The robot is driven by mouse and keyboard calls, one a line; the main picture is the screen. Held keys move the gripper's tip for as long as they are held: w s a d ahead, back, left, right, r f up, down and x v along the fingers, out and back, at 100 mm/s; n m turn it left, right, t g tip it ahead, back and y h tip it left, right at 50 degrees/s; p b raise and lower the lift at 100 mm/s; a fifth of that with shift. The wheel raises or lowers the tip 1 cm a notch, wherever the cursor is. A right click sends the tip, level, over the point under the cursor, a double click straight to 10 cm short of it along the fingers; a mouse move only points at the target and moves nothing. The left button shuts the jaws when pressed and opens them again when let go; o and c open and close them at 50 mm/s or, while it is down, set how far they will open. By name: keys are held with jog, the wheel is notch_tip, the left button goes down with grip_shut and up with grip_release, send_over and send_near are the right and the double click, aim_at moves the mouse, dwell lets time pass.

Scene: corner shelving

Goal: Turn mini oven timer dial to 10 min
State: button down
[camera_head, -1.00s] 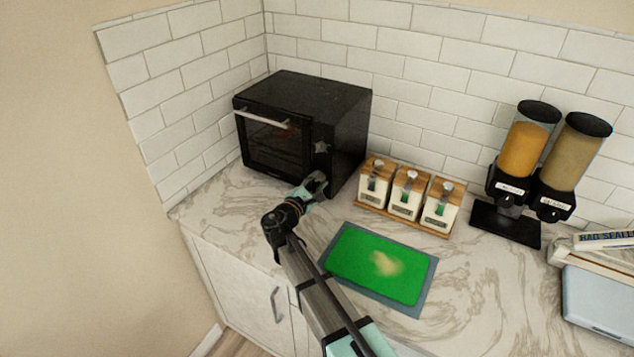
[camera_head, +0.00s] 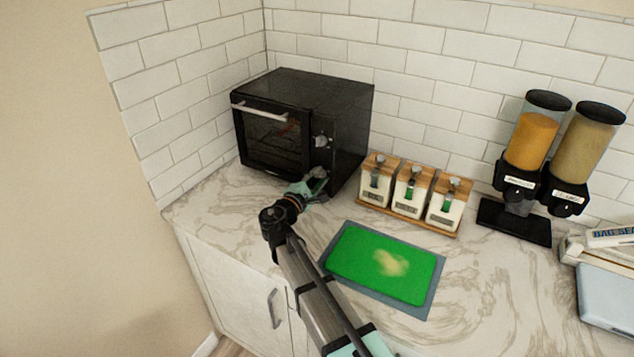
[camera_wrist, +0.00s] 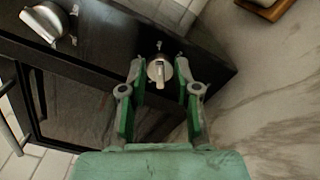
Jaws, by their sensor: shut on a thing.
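The black mini oven (camera_head: 300,125) stands in the corner of the counter, with its door shut. In the wrist view its front panel carries two silver dials. The lower dial (camera_wrist: 159,69) sits between the fingertips of my gripper (camera_wrist: 160,72), which is shut on it. The other dial (camera_wrist: 50,22) is at the upper left of the wrist view, apart from the fingers; it is the upper dial (camera_head: 321,141) in the head view. In the head view my gripper (camera_head: 317,181) is at the oven's lower right front and hides the lower dial. The timer markings are too small to read.
A green board (camera_head: 385,262) lies on the counter right of my arm. Several white containers (camera_head: 411,190) stand on a wooden rack right of the oven. Two dispensers (camera_head: 535,150) stand further right. A tiled wall is behind.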

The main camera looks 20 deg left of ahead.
jog(key=c, duration=0.9)
grip_release()
jog(key=shift+o, duration=0.2)
jog(key=s+a, duration=0.2)
jog(key=s, duration=0.9)
jog(key=shift+s, duration=0.4)
